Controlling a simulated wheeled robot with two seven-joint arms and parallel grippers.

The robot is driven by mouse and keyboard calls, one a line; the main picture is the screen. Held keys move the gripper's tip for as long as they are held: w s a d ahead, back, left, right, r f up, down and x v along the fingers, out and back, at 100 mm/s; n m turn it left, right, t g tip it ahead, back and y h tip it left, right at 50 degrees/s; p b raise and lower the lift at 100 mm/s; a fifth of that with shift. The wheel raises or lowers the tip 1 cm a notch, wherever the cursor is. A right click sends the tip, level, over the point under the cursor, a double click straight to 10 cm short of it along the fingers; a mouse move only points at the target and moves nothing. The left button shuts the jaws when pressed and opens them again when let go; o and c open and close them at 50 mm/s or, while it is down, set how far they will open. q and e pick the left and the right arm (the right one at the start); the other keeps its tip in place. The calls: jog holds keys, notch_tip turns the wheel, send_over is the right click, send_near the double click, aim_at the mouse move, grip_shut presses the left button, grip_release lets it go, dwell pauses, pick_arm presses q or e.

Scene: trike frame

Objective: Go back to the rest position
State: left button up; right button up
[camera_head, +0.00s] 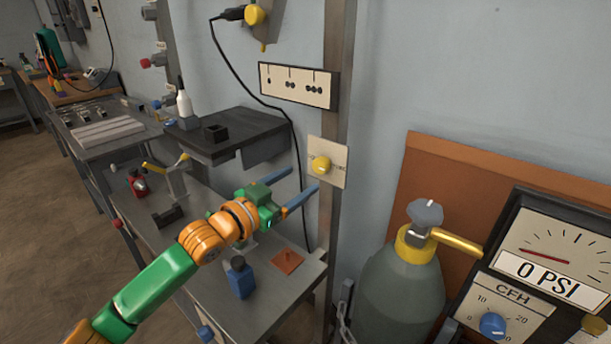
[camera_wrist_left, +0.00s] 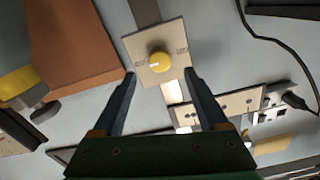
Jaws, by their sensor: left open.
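My left gripper (camera_head: 302,188) is open and empty, in front of the wall post and above the grey workbench. Its two blue fingers point toward a pale plate with a yellow knob (camera_head: 321,165). In the left wrist view the open fingers (camera_wrist_left: 158,85) stand on either side of that plate, and the yellow knob (camera_wrist_left: 158,62) shows between and beyond them. The fingers appear apart from the knob, though the exact gap is hard to judge. My left arm reaches in from the lower left. My right gripper is not in view.
A dark raised shelf (camera_head: 240,130) stands behind. A gas cylinder (camera_head: 400,290) and a gauge panel (camera_head: 545,255) stand to the right. Open floor (camera_head: 50,240) lies at left.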

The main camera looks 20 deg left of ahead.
pick_arm(q)
jog(key=s+d+f+n+g+y, duration=0.1)
jog(key=s+d+f+g+y, duration=0.2)
jog(key=s+f, duration=0.75)
jog(key=s+d+f+n+g+y, duration=0.1)
jog(key=s+d+f+g, duration=0.2)
jog(key=s+f+g, duration=0.75)
jog(key=s+a+f+n+y, duration=0.2)
jog(key=s+a+f+n, duration=0.1)
jog(key=s+f, duration=0.65)
jog(key=s+f+g, duration=0.1)
jog(key=s+f, duration=0.2)
jog(key=f, duration=0.7)
jog(key=s+f+g, duration=0.1)
jog(key=s+f, duration=0.2)
jog(key=f, duration=0.7)
jog(key=s+a+f+m, duration=0.1)
jog(key=s+a+f, duration=0.1)
jog(key=s+f, duration=0.5)
notch_tip(320, 180, up, 18)
jog(key=s+p, duration=0.1)
jog(key=p, duration=1.6)
jog(key=shift+s, duration=0.35)
